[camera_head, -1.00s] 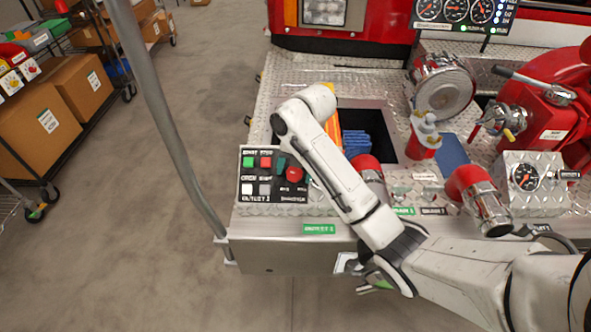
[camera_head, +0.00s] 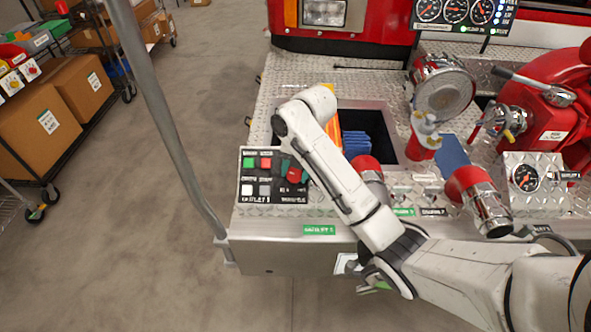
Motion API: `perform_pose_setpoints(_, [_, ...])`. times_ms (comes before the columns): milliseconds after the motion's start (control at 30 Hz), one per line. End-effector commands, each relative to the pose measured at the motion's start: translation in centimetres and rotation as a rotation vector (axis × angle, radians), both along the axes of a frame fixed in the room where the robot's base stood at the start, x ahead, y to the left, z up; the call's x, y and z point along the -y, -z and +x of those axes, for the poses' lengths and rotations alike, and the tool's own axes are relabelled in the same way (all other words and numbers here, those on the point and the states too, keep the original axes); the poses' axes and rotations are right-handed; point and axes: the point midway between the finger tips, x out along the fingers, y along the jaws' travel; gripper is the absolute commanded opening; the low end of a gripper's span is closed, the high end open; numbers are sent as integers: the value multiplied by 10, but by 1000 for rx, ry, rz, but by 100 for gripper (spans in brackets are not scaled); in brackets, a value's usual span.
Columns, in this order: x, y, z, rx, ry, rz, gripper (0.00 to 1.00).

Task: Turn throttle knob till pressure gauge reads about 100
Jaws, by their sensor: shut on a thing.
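The control panel (camera_head: 249,205) at the left of the bumper deck has green, red, grey and white buttons and a red round knob (camera_head: 294,175) at its right. I take this to be the throttle knob; its label is unreadable. My gripper (camera_head: 288,170) points down at the knob and is shut on it. My forearm and wrist hide part of the grip. A dial gauge (camera_head: 526,177) with an orange needle is on the metal box at right. Three more gauges (camera_head: 455,10) are on the dark display at top. I cannot tell which one is the pressure gauge, and the readings are too small to read.
A grey pole (camera_head: 165,125) rises at the left. The floor beyond it is clear up to the shelves with boxes.

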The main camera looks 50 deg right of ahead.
Motion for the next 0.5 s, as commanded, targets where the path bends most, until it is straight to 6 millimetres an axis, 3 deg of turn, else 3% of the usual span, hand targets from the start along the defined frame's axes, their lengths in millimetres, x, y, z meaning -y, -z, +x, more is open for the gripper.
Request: perform_pose_setpoints(500, [0, -1, -4, 134, 285, 107, 15])
